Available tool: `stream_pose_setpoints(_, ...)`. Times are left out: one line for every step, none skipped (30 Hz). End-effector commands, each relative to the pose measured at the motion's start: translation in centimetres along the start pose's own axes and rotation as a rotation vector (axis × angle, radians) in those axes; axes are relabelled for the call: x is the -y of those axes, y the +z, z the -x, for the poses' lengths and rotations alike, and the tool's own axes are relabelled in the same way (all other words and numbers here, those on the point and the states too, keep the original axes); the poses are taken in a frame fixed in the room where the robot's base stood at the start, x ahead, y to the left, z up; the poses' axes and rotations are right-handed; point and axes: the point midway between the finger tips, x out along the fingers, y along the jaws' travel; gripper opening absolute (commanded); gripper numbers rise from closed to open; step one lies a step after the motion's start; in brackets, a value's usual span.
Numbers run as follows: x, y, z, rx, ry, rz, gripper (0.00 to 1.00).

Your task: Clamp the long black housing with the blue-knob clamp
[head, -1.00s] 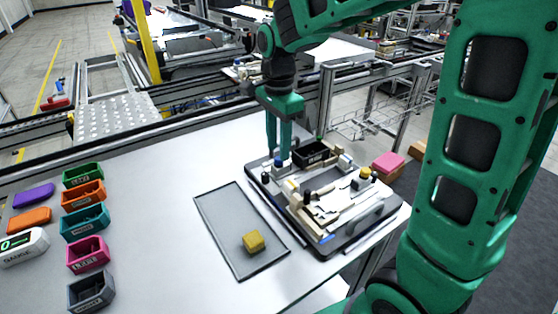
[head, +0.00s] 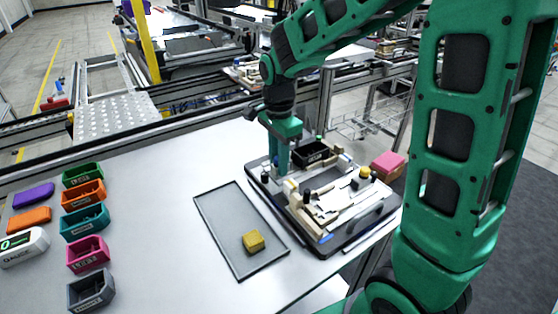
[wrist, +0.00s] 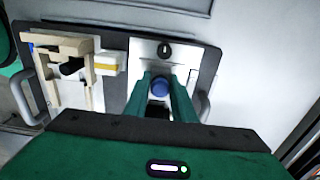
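The long black housing (head: 310,153), an open box with a pale label, sits at the back of the pallet fixture (head: 347,240). The blue knob (wrist: 159,87) shows in the wrist view between my two fingertips; in the head view my fingers hide it. My gripper (head: 283,168) points down at the fixture's back left, left of the housing. It also shows in the wrist view (wrist: 159,83), with its fingers close against both sides of the knob, looking shut on it. A dark part below the knob is mostly hidden by the fingers.
Beige clamp parts and a yellow knob (head: 364,172) stand on the fixture. A grey tray (head: 218,217) with a yellow block (head: 253,241) lies left of it. Coloured bins (head: 84,221) line the table's left. A pink block (head: 388,164) is beyond the fixture's right.

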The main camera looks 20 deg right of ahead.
Motion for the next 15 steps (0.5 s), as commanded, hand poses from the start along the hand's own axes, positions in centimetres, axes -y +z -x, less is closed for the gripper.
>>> stream_pose_setpoints(0.11, 0.01, 0.04, 0.000, -0.003, 0.000, 0.07)
stream_pose_setpoints(0.12, 0.01, 0.04, 0.000, -0.004, 0.000, 0.04)
stream_pose_setpoints(0.13, 0.01, 0.05, 0.000, -0.004, 0.000, 0.04)
stream_pose_setpoints(0.13, 0.02, 0.05, 0.000, -0.004, 0.000, 0.04)
stream_pose_setpoints(0.14, 0.02, 0.06, 0.000, -0.004, 0.001, 0.04)
stream_pose_setpoints(0.15, 0.02, 0.06, 0.000, -0.004, 0.001, 0.04)
stream_pose_setpoints(0.17, 0.03, 0.06, 0.000, -0.005, 0.001, 0.04)
stream_pose_setpoints(0.17, 0.04, 0.07, 0.000, -0.005, 0.001, 0.04)
stream_pose_setpoints(0.18, 0.04, 0.07, 0.000, -0.005, 0.001, 0.04)
stream_pose_setpoints(0.19, 0.05, 0.08, 0.000, -0.005, 0.001, 0.04)
stream_pose_setpoints(0.20, 0.05, 0.08, 0.000, -0.005, 0.001, 0.04)
stream_pose_setpoints(0.21, 0.05, 0.09, 0.000, -0.006, 0.001, 0.04)
stream_pose_setpoints(0.22, 0.04, 0.09, 0.000, -0.006, 0.001, 0.04)
stream_pose_setpoints(0.23, 0.01, 0.09, 0.000, -0.006, 0.001, 0.04)
stream_pose_setpoints(0.24, -0.04, 0.10, 0.000, -0.006, 0.001, 0.04)
